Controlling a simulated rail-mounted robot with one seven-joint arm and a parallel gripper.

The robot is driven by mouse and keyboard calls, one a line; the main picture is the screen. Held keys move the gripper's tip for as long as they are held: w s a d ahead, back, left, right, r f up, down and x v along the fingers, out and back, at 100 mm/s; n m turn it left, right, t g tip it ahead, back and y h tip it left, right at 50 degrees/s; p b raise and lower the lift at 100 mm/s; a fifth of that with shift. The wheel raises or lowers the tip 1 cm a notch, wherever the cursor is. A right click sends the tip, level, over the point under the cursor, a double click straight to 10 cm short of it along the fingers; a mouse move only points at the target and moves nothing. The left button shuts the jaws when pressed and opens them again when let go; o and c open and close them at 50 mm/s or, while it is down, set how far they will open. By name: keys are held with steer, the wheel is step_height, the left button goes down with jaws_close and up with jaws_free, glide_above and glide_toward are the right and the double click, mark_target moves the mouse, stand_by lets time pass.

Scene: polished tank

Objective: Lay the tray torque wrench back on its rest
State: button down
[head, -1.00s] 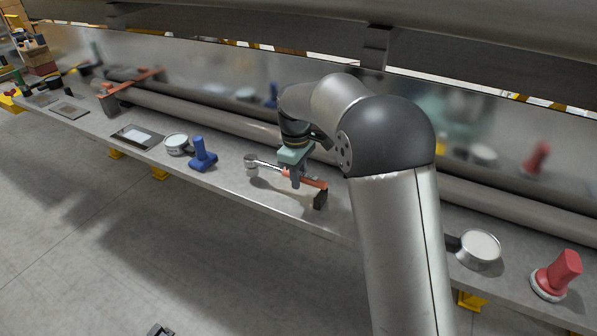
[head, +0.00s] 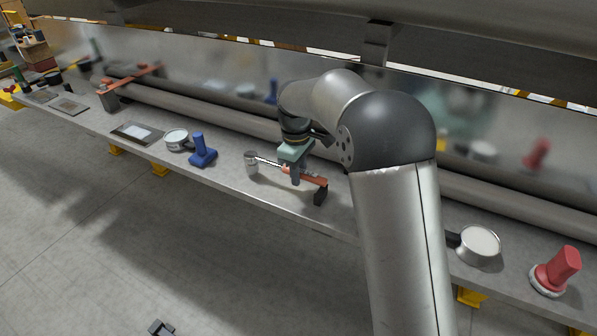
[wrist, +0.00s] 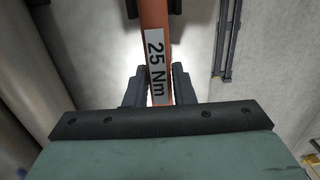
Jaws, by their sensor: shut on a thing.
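The torque wrench has an orange handle (head: 314,179) and a silver shaft (head: 270,161). It lies lengthwise along the grey bench, low over the surface. The wrist view shows its orange handle with a white "25 Nm" label (wrist: 157,62). My gripper (head: 296,179) points down and is shut on the handle; its dark fingers (wrist: 158,90) sit on both sides. A black block (head: 320,194) is at the handle's right end and a grey cylinder (head: 251,162) at the shaft's left end. I cannot tell whether the wrench touches either, or which is the rest.
On the narrow bench (head: 225,177), a blue tool (head: 202,151) and a round gauge (head: 177,139) stand to the left. A round gauge (head: 480,243) and a red-handled tool (head: 556,271) stand right. Thick pipes (head: 230,120) run behind; the front edge is open.

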steer(key=shift+f+b, duration=0.55)
steer(key=shift+f, duration=0.4)
steer(key=c, duration=1.1)
jaws_free()
steer(key=shift+c, duration=0.2)
steer(key=shift+w+a+r+p, duration=0.1)
steer(key=shift+a+r+p, duration=0.05)
steer(key=shift+r+p, duration=3.4)
steer(key=shift+r+b, duration=0.45)
steer(key=shift+b, duration=0.05)
